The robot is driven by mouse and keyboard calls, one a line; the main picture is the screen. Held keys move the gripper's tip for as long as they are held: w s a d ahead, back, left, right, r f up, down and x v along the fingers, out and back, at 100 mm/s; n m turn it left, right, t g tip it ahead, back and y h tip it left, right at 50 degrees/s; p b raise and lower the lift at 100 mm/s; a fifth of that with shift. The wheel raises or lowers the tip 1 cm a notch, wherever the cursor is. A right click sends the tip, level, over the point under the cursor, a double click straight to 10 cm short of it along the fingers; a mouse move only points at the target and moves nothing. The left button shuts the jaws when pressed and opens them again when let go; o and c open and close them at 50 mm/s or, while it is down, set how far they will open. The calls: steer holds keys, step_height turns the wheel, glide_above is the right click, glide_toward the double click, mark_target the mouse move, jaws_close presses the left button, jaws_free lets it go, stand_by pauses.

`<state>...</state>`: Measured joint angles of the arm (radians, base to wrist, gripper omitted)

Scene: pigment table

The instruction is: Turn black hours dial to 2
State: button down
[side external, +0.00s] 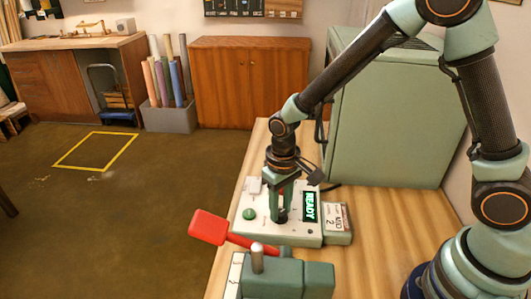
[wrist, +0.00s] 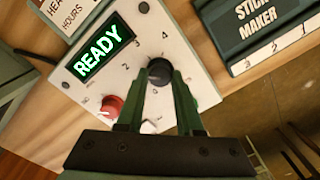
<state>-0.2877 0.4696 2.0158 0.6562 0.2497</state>
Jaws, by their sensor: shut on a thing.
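The black hours dial (wrist: 158,75) sits on the pale control panel (wrist: 185,55) in the wrist view, with printed numbers around it, 2, 3 and 4 among them. A small light mark shows on its upper edge; I cannot tell which number it points to. My gripper (wrist: 160,70) has its green fingers on either side of the dial and is shut on it.
A red knob (wrist: 112,105) is just left of my fingers in the wrist view. A green button (side external: 249,214) is on the panel's left. A green machine with a red lever (side external: 209,227) stands in front. A large green cabinet (side external: 390,110) is behind.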

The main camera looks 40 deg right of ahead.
mark_target(281, 212)
stand_by(0.3)
steer(key=c, duration=0.6)
jaws_free()
steer(key=shift+o, duration=0.2)
step_height(281, 212, up, 12)
steer(key=shift+r, duration=0.15)
steer(key=s+d+r+t, duration=0.5)
steer(key=s+d+r, duration=0.3)
steer(key=d, duration=0.2)
steer(key=shift+d+t, duration=0.3)
steer(key=shift+d, duration=0.1)
